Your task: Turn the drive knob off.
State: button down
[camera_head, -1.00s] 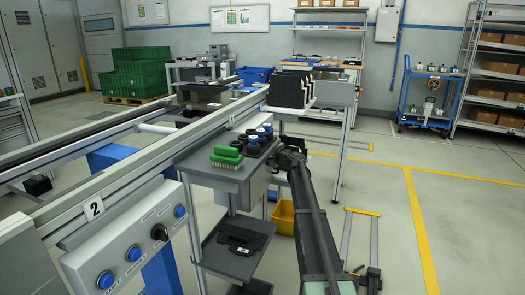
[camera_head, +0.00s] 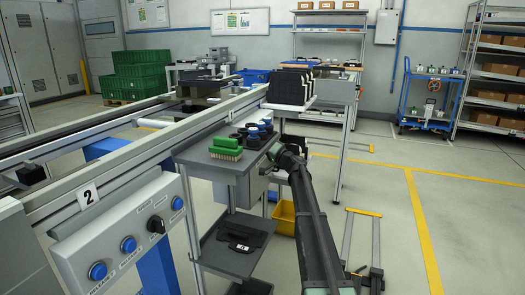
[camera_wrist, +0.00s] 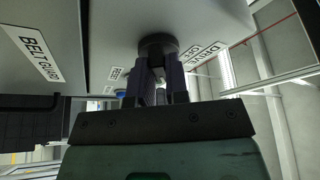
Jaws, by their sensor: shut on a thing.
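The drive knob (camera_wrist: 158,42) is a dark round knob on a pale panel face in the wrist view. A white label (camera_wrist: 207,55) beside it, partly covered, seems to read "DRIVE". My gripper (camera_wrist: 160,68) is shut on the knob, with a dark finger on either side. The fingers hide part of the knob, and I cannot tell its setting. In the head view my gripper (camera_head: 274,152) is at the side of a grey box under a small bench; the knob is hidden there.
A "BELT GUARD" label (camera_wrist: 33,52) and a blue button (camera_wrist: 121,93) are near in the wrist view. Green-topped brushes (camera_head: 226,146) and dark round parts lie on the bench top. A control panel (camera_head: 125,245) with blue buttons stands front left. The floor to the right is mostly clear.

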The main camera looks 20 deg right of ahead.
jog(key=n+y, duration=0.2)
jog(key=n, duration=0.2)
jog(key=n+g+y+b, duration=0.1)
jog(key=n+y, duration=0.1)
jog(key=n, duration=0.3)
jog(key=n+g+y+b, duration=0.1)
jog(key=n+y, duration=0.1)
jog(key=n, duration=0.3)
jog(key=shift+w+d+f, duration=0.1)
jog(key=shift+w+d, duration=0.1)
jog(key=shift+n+g+y, duration=0.3)
jog(key=shift+n+y, duration=0.1)
jog(key=c, duration=1.1)
grip_release()
jog(key=shift+s+f+b, duration=0.1)
jog(key=shift+b, duration=0.2)
jog(key=b+v, duration=0.4)
jog(key=v, duration=0.6)
jog(key=shift+s+d, duration=0.25)
jog(key=shift+d, duration=0.05)
